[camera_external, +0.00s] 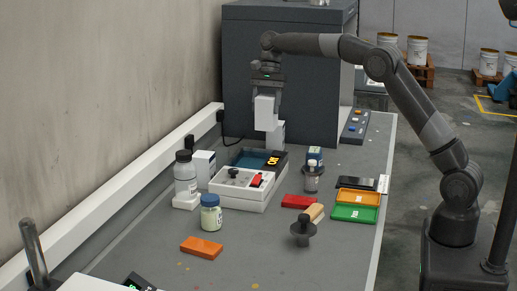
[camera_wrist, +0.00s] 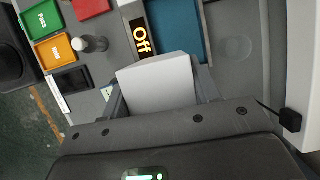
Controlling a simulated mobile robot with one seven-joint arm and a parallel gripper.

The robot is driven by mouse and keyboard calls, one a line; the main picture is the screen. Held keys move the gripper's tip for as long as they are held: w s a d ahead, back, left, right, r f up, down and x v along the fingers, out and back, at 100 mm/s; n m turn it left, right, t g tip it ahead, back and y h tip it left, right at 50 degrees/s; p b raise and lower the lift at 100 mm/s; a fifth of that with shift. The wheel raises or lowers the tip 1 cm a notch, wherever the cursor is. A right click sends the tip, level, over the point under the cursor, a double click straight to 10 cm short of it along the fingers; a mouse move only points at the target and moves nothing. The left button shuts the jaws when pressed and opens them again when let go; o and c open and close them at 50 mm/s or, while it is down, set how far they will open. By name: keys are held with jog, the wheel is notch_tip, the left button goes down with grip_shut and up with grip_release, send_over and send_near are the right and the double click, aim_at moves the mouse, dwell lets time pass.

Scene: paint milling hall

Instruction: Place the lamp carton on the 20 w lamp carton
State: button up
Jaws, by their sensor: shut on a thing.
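My gripper (camera_external: 266,93) is shut on a white lamp carton (camera_external: 265,114) and holds it upright above the far part of the bench. In the wrist view the held carton (camera_wrist: 157,84) sits between the two fingers. A second white carton (camera_external: 277,134) stands just below and slightly right of the held one, partly hidden by it; whether they touch I cannot tell. Another white carton (camera_external: 204,163) stands at the left behind a bottle. No wattage print is readable, so I cannot tell which is the 20 W carton.
A blue-floored tray with an Off sign (camera_external: 273,159) and a white switch box (camera_external: 241,187) stand in front. Bottles (camera_external: 185,175) are left; green (camera_external: 355,213) and orange trays are right. A large dark cabinet (camera_external: 282,75) rises behind. The near bench middle is mostly clear.

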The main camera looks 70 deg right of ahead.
jog(key=w+d+r+m+t+h, duration=0.2)
jog(key=d+r+m, duration=0.1)
jog(key=d+m, duration=0.65)
jog(key=w+d+r+m+t+h, duration=0.1)
jog(key=d+r+m+t+h, duration=0.15)
jog(key=d+m, duration=0.7)
jog(key=shift+n, duration=0.6)
jog(key=f, duration=0.3)
jog(key=d+f, duration=0.1)
jog(key=f, duration=0.2)
jog(key=d+f, duration=0.1)
jog(key=f, duration=0.3)
jog(key=shift+f, duration=0.1)
jog(key=o, duration=0.6)
jog(key=shift+f, duration=0.15)
jog(key=shift+c, duration=0.2)
jog(key=o, duration=0.5)
jog(key=shift+c, duration=0.2)
